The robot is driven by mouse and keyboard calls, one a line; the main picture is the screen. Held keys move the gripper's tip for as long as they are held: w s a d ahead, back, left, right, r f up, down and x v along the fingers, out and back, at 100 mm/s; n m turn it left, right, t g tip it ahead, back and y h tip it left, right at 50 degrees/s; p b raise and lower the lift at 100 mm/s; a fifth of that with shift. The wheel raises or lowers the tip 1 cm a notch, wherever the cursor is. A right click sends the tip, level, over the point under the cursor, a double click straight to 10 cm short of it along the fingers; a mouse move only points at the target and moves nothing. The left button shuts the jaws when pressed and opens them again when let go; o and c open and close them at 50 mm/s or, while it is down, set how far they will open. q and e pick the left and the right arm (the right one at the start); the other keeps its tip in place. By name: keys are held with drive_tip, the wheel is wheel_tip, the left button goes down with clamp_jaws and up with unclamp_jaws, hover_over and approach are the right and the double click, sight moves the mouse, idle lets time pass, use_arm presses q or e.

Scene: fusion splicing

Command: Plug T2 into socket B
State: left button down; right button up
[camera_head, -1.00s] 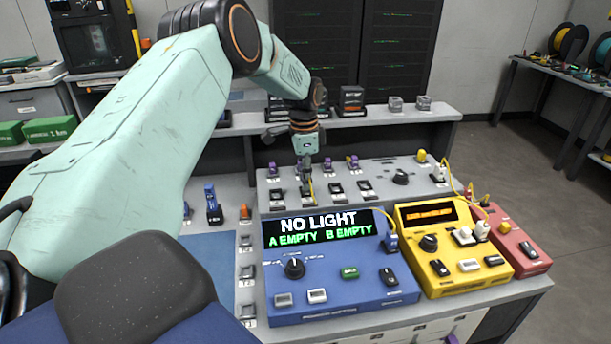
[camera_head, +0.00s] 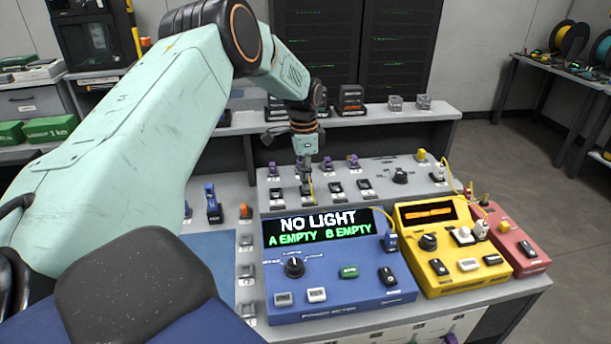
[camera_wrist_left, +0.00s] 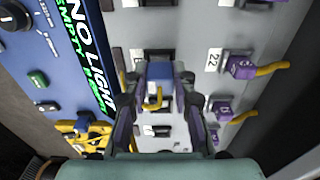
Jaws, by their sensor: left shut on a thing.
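My left gripper (camera_head: 306,188) points down at the grey socket panel (camera_head: 268,184) behind the blue tester. In the left wrist view, its fingers (camera_wrist_left: 157,100) are shut on a small blue plug (camera_wrist_left: 158,72) with a yellow cable. The plug is right over a column of dark sockets; whether it touches one cannot be told. Its label is not readable, nor can I tell which socket is B. The blue tester (camera_head: 345,283) displays "NO LIGHT", "A EMPTY B EMPTY". Purple plugs (camera_wrist_left: 240,68) with yellow cables sit beside the gripper. My right gripper is not in view.
A yellow device (camera_head: 447,277) and a red device (camera_head: 513,240) stand right of the tester, with yellow cables looping behind them. A raised shelf (camera_head: 375,116) runs along the back. Small blue and orange plugs (camera_head: 213,205) stand left of the panel.

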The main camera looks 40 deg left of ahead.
use_arm(q)
drive_tip(key=shift+f, duration=0.45)
drive_tip(key=c, duration=1)
unclamp_jaws()
drive_tip(key=shift+r, duration=0.15)
wheel_tip(320, 180, up, 12)
drive_tip(key=shift+s+a+f, duration=0.1)
